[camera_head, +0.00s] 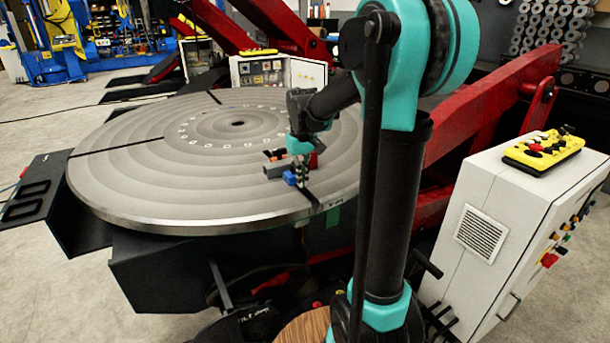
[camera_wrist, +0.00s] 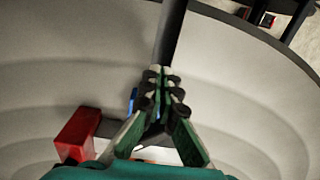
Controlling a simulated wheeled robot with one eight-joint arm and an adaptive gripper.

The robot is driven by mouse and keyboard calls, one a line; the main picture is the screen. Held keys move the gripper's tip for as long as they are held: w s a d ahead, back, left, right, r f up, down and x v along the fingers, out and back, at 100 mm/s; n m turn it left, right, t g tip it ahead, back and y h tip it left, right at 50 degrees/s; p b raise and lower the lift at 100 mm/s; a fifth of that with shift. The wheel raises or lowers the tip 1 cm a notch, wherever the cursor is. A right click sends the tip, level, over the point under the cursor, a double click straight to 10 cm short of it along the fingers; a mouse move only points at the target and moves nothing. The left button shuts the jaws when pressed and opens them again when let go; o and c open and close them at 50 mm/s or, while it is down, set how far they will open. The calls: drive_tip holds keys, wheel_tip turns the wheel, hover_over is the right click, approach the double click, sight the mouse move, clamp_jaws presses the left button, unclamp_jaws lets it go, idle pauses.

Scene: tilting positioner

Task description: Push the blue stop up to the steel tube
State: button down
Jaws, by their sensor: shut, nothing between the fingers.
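The blue stop (camera_head: 289,178) sits on the round table near its front right edge. In the wrist view only a thin blue sliver (camera_wrist: 133,100) shows beside my fingers; the rest is hidden. A short grey piece (camera_head: 275,169), which looks like the steel tube, lies just left of the stop and close to it; I cannot tell whether they touch. My gripper (camera_head: 301,182) is shut and empty, pointing down low over the table just right of the stop. In the wrist view its closed fingertips (camera_wrist: 163,78) stand by a dark radial slot (camera_wrist: 171,28). Contact with the stop is unclear.
The grey round table (camera_head: 150,190) has ring grooves and dark slots. A red block (camera_wrist: 77,135) stands left of my fingers in the wrist view. A white control cabinet (camera_head: 500,205) and red positioner arms (camera_head: 490,95) stand to the right. The table's left side is clear.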

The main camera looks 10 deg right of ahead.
sight(295, 171)
drive_tip(key=shift+w+a, duration=0.25)
drive_tip(key=shift+w, duration=0.6)
drive_tip(key=shift+w, duration=0.1)
drive_tip(key=shift+w+a, duration=0.25)
drive_tip(key=shift+w, duration=0.45)
drive_tip(key=shift+w+a, duration=0.25)
drive_tip(key=shift+w, duration=0.45)
drive_tip(key=shift+r, duration=0.1)
